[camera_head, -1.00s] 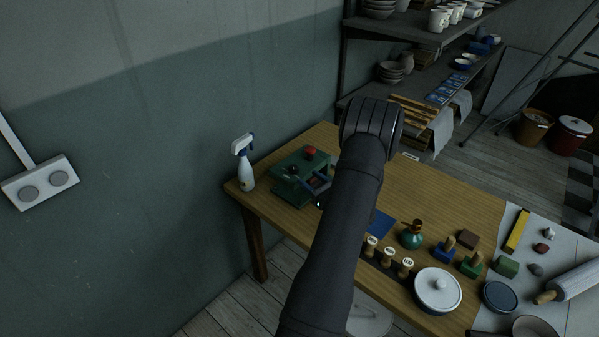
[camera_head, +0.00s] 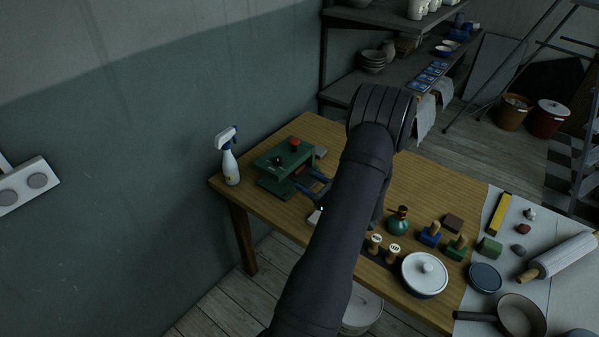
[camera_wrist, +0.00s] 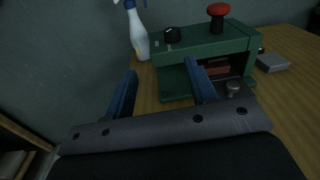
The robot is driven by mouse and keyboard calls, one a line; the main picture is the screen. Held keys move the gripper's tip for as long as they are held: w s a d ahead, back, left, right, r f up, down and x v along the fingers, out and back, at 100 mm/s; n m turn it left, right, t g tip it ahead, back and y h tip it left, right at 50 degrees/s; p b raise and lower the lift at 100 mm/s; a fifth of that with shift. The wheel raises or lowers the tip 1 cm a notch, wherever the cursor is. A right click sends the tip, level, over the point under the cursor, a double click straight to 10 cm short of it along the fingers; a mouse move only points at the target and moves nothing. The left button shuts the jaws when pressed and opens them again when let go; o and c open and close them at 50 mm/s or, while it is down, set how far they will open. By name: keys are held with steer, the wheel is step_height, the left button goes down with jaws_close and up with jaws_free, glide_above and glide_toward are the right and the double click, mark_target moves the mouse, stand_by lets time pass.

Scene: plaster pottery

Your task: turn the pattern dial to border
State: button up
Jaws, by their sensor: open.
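The pattern dial is a black knob (camera_wrist: 172,35) on the top left of the green machine (camera_wrist: 205,42) in the wrist view. In the head view the dial (camera_head: 277,161) is small and its setting is too small to read. The machine (camera_head: 270,185) stands at the far left of the wooden table with a red button (camera_head: 294,143) on top. My gripper (camera_wrist: 160,82) is open and empty, its two blue fingers apart in front of the machine. The fingers are below and nearer than the dial, not touching it. In the head view my gripper (camera_head: 312,188) is partly hidden by my arm.
A white spray bottle (camera_head: 230,165) stands just left of the machine, close to the dial. A small grey block (camera_wrist: 272,62) lies to the machine's right.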

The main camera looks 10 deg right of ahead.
steer(key=a+r+n+g, duration=0.3)
steer(key=a+n+g, duration=0.4)
steer(key=n, duration=0.3)
step_height(320, 180, up, 14)
steer(key=n+g+h, duration=0.2)
steer(key=n+h, duration=0.9)
steer(key=n, duration=0.9)
glide_above(278, 158)
steer(key=s+d, duration=0.2)
steer(key=s, duration=0.5)
steer(key=x, duration=1.7)
steer(key=shift+w+a, duration=0.2)
steer(key=shift+a, duration=0.15)
steer(key=c, duration=1)
